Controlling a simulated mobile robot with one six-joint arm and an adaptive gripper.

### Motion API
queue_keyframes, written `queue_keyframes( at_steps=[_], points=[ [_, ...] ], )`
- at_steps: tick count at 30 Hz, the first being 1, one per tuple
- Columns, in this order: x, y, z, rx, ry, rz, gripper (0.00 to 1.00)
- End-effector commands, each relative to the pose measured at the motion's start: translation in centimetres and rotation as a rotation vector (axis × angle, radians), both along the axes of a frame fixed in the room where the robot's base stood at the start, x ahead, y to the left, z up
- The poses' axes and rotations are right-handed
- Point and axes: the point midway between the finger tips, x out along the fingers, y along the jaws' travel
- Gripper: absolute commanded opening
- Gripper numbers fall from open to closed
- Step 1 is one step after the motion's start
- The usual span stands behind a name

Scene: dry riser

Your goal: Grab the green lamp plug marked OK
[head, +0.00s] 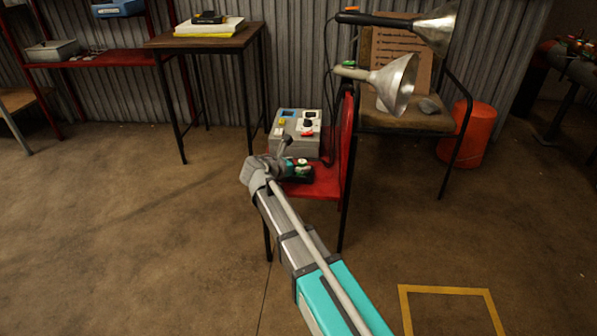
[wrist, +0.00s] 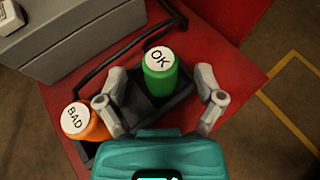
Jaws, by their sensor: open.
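The green lamp plug (wrist: 160,78) has a white top marked OK and stands upright in a dark tray (wrist: 127,110) on a red chair seat (wrist: 215,52). An orange plug (wrist: 85,122) marked BAD stands to its left in the same tray. My gripper (wrist: 163,100) is open in the wrist view, its fingers on either side of the green plug's near side, with no clear contact. The left finger is between the two plugs. In the head view my gripper (head: 284,168) is over the seat beside the tray, and its fingers are hard to make out.
A grey control box (head: 296,133) stands on the red seat behind the tray; its corner shows in the wrist view. The red chair back (head: 347,142) rises to the right. Behind are metal lamps (head: 397,84) on another chair. A wooden table (head: 206,40) stands left. The front floor is clear.

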Motion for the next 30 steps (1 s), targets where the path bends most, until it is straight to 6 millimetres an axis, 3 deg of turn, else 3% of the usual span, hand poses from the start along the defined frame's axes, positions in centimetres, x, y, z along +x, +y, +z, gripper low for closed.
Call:
queue_keyframes(
  at_steps=[7, 24, 30],
  points=[
    [1.6, -1.2, -0.9, -0.001, 0.001, 0.000, 0.86],
    [1.6, -1.2, -0.9, -0.001, 0.001, 0.000, 0.86],
    [1.6, -1.2, -0.9, -0.001, 0.001, 0.000, 0.51]
  ],
)
